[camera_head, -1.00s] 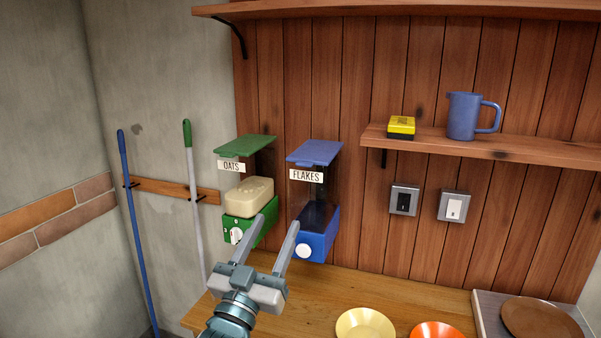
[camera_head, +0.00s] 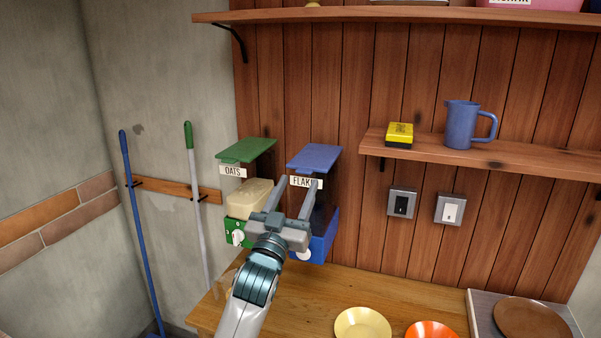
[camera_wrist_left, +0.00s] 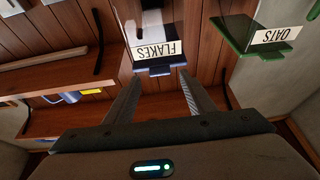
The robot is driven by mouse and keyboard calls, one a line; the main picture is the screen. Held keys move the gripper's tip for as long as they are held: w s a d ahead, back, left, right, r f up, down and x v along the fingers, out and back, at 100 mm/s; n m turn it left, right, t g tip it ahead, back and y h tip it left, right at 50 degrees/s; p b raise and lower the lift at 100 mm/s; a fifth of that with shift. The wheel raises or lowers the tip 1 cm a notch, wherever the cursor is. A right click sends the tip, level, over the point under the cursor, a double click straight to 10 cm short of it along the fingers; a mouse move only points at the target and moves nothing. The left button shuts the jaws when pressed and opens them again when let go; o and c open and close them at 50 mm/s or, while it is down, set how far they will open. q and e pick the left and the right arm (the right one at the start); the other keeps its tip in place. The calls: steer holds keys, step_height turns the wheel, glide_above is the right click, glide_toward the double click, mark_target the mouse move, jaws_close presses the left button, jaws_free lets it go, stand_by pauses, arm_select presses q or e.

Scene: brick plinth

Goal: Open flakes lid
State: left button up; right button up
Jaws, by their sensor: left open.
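The flakes dispenser has a flat blue lid (camera_head: 316,157), a FLAKES label, a dark clear body and a blue base (camera_head: 326,238). It hangs on the wood wall, its lid lying flat on top. My left gripper (camera_head: 293,186) is open and empty, in front of the dispenser at about label height, and covers part of the label and body. In the left wrist view the picture is upside down; the FLAKES label (camera_wrist_left: 157,50) and the blue lid tab (camera_wrist_left: 155,71) show just beyond and between the spread fingers (camera_wrist_left: 160,84). My right gripper is not in view.
The oats dispenser (camera_head: 247,150) with a green lid hangs close on the left. A shelf (camera_head: 480,148) at right holds a yellow box (camera_head: 399,133) and a blue jug (camera_head: 461,124). A counter (camera_head: 290,300) below carries a yellow plate (camera_head: 362,325) and an orange plate (camera_head: 431,331).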

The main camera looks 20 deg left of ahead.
mark_target(303, 173)
arm_select(q)
steer(key=shift+p+x, duration=0.4)
steer(key=shift+x, duration=1.15)
steer(key=shift+c, duration=0.6)
jaws_close()
